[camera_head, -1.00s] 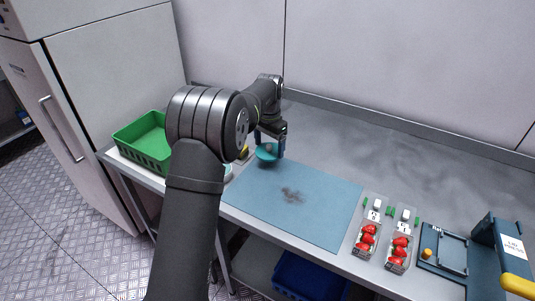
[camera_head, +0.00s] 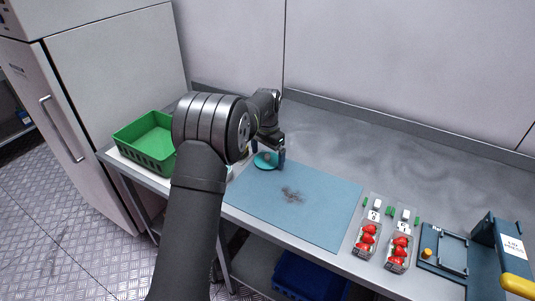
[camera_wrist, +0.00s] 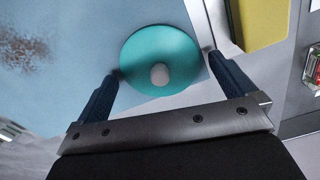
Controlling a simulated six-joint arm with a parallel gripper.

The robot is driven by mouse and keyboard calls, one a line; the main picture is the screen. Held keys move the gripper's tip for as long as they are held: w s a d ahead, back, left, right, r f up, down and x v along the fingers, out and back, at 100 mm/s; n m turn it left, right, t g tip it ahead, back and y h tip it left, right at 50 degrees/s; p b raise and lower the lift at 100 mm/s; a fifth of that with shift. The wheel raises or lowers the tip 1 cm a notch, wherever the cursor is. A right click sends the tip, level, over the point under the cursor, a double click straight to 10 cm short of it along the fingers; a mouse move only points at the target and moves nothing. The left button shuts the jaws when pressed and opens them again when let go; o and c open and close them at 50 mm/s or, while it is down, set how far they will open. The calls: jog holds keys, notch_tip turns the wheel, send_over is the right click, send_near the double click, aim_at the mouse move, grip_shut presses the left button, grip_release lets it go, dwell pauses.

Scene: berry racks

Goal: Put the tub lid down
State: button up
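The tub lid is a round teal disc with a pale knob (camera_wrist: 160,75). In the head view the lid (camera_head: 264,161) appears flat on the blue mat (camera_head: 318,205), near its back left corner. In the wrist view the lid (camera_wrist: 150,45) lies over the mat between my spread fingers. My gripper (camera_wrist: 163,67) is open, with a fingertip close to the rim on each side and neither finger on the knob. In the head view my gripper (camera_head: 268,158) is just above the mat, and my arm partly hides what is left of the lid.
A green crate (camera_head: 148,142) stands at the left end of the bench. A yellow item (camera_wrist: 262,22) is beside the lid in the wrist view. Two punnets of red berries (camera_head: 367,241) and a lid press (camera_head: 503,248) are on the right. The back of the bench is clear.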

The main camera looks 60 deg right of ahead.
aim_at(267, 155)
jog(key=shift+r, duration=0.15)
notch_tip(267, 155, up, 12)
dwell(0.5)
jog(key=shift+f, duration=4.2)
jog(key=shift+f, duration=0.1)
